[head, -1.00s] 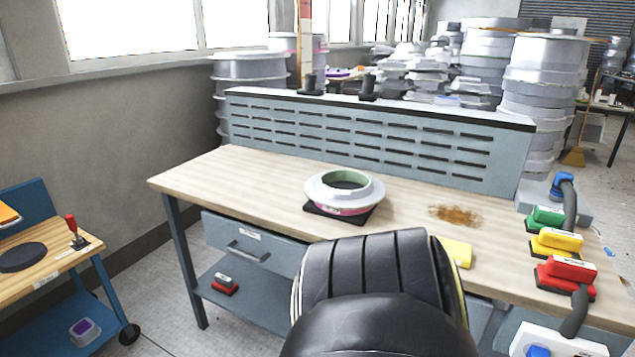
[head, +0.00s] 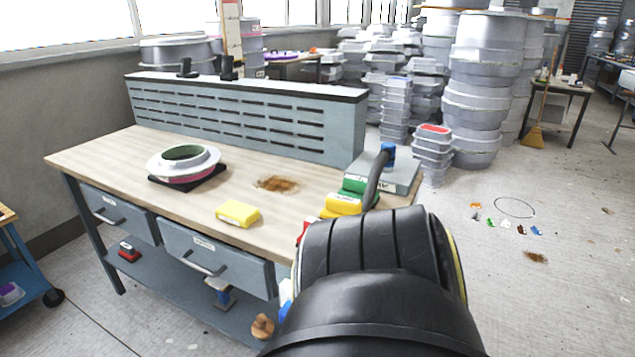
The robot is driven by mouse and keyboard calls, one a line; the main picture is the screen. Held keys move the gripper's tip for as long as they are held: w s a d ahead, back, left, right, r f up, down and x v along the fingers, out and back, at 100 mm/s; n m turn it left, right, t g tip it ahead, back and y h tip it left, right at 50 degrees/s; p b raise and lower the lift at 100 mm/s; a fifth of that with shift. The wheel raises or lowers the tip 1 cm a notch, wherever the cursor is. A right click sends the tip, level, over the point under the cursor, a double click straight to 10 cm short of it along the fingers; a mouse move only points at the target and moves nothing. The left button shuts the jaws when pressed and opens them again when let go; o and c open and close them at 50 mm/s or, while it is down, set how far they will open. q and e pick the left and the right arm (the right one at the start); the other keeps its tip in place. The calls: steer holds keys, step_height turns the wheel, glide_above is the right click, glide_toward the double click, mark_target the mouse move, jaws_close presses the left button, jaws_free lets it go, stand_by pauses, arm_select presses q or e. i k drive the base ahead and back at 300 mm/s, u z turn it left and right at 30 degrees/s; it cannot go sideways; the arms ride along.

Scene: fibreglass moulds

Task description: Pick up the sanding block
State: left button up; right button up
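Several block-shaped things are in the head view, and I cannot tell for sure which is the sanding block. A plain yellow block (head: 238,213) lies near the front edge of the workbench (head: 110,158). A green block (head: 353,186) and a labelled yellow block (head: 341,204) sit at the bench's right end, with a red block (head: 304,229) mostly hidden by my black arm link. A small red block with a dark base (head: 129,252) sits on the bench's lower shelf. Neither of my grippers is in view.
A white ring mould (head: 184,161) sits on a black pad at the bench's left. A slotted grey panel (head: 245,118) closes the back. Grey mould stacks (head: 480,80) stand behind. The floor at right is mostly open, with small coloured pieces (head: 505,224) on it.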

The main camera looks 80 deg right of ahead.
mark_target(353, 188)
steer(key=k, duration=0.2)
steer(key=z, duration=1.05)
